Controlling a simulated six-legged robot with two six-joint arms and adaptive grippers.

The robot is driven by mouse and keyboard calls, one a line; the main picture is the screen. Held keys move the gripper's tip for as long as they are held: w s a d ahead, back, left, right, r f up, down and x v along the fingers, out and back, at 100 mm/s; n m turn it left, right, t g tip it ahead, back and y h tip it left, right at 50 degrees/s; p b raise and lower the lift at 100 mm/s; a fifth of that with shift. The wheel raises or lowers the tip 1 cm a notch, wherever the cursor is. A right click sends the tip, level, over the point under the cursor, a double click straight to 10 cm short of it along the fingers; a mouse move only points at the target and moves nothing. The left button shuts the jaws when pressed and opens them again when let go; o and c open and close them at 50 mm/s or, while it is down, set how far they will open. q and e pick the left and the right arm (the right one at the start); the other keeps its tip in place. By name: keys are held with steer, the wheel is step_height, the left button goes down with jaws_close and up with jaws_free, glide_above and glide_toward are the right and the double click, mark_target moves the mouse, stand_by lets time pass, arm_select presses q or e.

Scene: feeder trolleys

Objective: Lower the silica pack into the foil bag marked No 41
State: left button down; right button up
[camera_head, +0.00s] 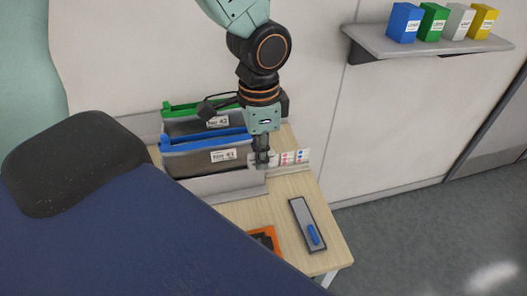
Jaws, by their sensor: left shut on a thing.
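The foil bag marked No 41 (195,162) is grey with a blue rim and a white label, and stands on the wooden table. My left gripper (262,163) points down at the right end of this bag, beside it or just in front; I cannot tell the exact gap. It is shut on a small pale thing, seemingly the silica pack, which is mostly hidden by the fingers. My right gripper is not in view.
The bag marked No 42 (185,127), with a green rim, stands behind. Dotted cards (295,157) stand right of the gripper. A grey tray with a blue handle (312,234) and an orange item (264,236) lie in front. A wall shelf (400,46) holds several coloured boxes.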

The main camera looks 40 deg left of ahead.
arm_select(q)
steer(key=shift+w+a, duration=0.2)
steer(key=shift+w, duration=0.2)
steer(key=w+a, duration=0.3)
steer(key=a, duration=0.1)
steer(key=w+a+f, duration=0.1)
steer(key=w+a, duration=0.3)
steer(key=a, duration=0.1)
steer(key=w+a+f, duration=0.1)
steer(key=w+a, duration=0.2)
steer(key=a, duration=0.1)
steer(key=shift+w+a, duration=0.4)
steer(key=shift+f, duration=0.9)
steer(key=shift+w+a, duration=0.15)
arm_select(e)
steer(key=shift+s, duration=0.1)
